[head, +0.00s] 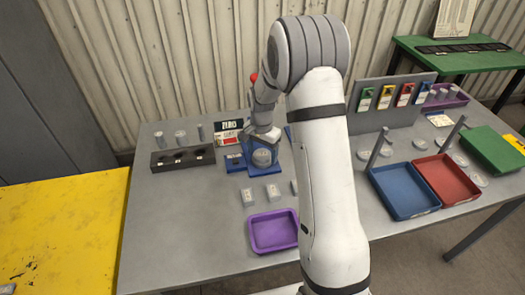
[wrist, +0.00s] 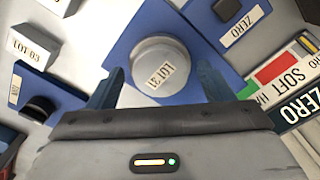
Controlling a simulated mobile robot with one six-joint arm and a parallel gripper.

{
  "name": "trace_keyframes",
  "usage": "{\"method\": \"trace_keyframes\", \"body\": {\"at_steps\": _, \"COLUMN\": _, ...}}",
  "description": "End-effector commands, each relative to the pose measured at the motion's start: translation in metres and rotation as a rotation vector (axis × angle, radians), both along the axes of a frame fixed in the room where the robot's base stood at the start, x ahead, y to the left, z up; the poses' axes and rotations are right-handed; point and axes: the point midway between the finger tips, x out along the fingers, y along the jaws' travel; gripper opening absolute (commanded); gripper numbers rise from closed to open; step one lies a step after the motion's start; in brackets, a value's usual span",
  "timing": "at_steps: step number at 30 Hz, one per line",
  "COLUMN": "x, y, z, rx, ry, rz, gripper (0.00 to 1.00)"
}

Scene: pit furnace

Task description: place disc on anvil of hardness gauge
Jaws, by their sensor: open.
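A round grey disc (wrist: 157,66) labelled LOT 31 sits on the blue body of the hardness gauge (wrist: 120,38) in the wrist view. In the head view the disc (head: 262,157) shows as a grey round on the blue gauge (head: 256,170), just in front of my gripper (head: 262,134). My gripper (wrist: 162,78) is open, one dark blue finger on each side of the disc's near edge, with gaps between fingers and disc. The anvil itself is hidden under the disc or cannot be told apart from it.
Blue ZERO blocks (wrist: 225,25) and SOFT and ZERO cards (wrist: 290,80) stand close by. A dark rack (head: 182,158) is left, lot blocks (head: 249,196) and a purple tray (head: 272,231) in front. Blue (head: 403,190) and red (head: 441,181) trays lie right.

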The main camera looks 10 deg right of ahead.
Motion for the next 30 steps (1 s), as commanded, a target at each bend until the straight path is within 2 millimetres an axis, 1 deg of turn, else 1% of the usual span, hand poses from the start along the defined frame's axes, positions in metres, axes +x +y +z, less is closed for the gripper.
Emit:
{"method": "trace_keyframes", "body": {"at_steps": 4, "x": 0.000, "y": 0.000, "z": 0.003, "rx": 0.000, "ry": 0.000, "rz": 0.000, "gripper": 0.74}}
{"method": "trace_keyframes", "body": {"at_steps": 8, "x": 0.001, "y": 0.000, "z": 0.015, "rx": 0.000, "ry": -0.004, "rz": -0.001, "gripper": 0.74}}
{"method": "trace_keyframes", "body": {"at_steps": 19, "x": 0.001, "y": -0.001, "z": 0.092, "rx": 0.000, "ry": -0.004, "rz": -0.001, "gripper": 0.74}}
{"method": "trace_keyframes", "body": {"at_steps": 22, "x": 0.001, "y": -0.001, "z": 0.107, "rx": 0.000, "ry": -0.003, "rz": -0.001, "gripper": 0.74}}
{"method": "trace_keyframes", "body": {"at_steps": 26, "x": 0.000, "y": -0.001, "z": 0.119, "rx": 0.000, "ry": -0.003, "rz": -0.001, "gripper": 0.74}}
{"method": "trace_keyframes", "body": {"at_steps": 29, "x": -0.007, "y": -0.001, "z": 0.130, "rx": 0.000, "ry": -0.008, "rz": 0.018, "gripper": 0.74}}
{"method": "trace_keyframes", "body": {"at_steps": 30, "x": -0.013, "y": -0.001, "z": 0.135, "rx": -0.001, "ry": -0.015, "rz": 0.034, "gripper": 0.74}}
